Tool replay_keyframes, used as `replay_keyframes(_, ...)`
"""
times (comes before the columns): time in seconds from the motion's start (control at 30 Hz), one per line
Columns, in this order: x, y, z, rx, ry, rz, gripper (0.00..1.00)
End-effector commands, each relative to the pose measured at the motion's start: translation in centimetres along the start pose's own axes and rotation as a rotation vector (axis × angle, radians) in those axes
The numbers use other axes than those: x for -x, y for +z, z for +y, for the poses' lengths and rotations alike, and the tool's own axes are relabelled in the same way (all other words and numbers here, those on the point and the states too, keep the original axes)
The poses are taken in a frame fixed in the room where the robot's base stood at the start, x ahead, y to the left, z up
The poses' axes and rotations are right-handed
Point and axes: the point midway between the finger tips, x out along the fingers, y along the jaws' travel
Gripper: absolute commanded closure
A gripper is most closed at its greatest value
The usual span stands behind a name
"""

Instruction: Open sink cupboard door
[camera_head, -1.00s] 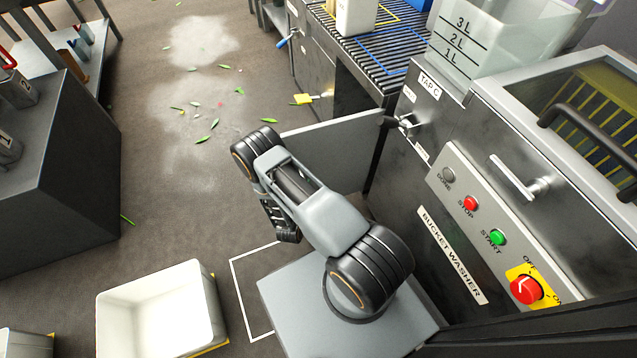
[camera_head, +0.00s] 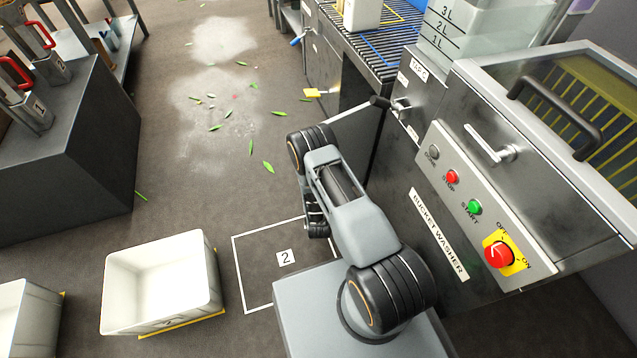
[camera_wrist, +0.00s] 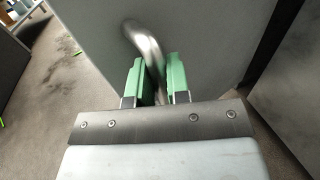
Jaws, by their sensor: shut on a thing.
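The sink cupboard door shows in the head view as a thin pale top edge (camera_head: 350,113), standing out from the cabinet front below the TAP C label (camera_head: 419,70). In the wrist view its flat grey face (camera_wrist: 220,40) fills much of the picture. A bent metal handle (camera_wrist: 143,42) sticks out from that face. My gripper (camera_wrist: 158,82) has its green fingers on either side of the handle and is shut on it. In the head view my gripper and the handle are hidden behind my arm.
The bucket washer (camera_head: 440,240) stands close on the right of my arm. A white bin (camera_head: 160,285) sits on the floor at lower left, beside an outlined square marked 2 (camera_head: 286,258). A dark cabinet (camera_head: 75,150) stands further left. Leaves lie on otherwise open floor.

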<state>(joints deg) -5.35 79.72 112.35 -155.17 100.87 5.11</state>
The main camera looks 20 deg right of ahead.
Motion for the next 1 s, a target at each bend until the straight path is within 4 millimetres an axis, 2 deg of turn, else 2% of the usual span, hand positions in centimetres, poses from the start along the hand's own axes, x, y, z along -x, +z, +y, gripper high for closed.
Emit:
replay_keyframes(0.1, -0.3, 0.1, -0.5, -0.004, -0.018, -0.004, 1.0)
replay_keyframes(0.13, -0.3, 0.1, -0.5, -0.004, -0.019, -0.005, 0.82)
replay_keyframes(0.4, -0.1, 0.1, 0.0, -0.002, -0.005, -0.003, 0.59)
replay_keyframes(0.73, 0.7, 0.1, 0.2, -0.001, 0.0, 0.0, 0.59)
replay_keyframes(0.87, 2.7, 0.2, 0.1, 0.001, 0.001, 0.002, 0.59)
replay_keyframes(1.0, 5.7, 0.2, 0.1, 0.003, 0.001, 0.002, 0.59)
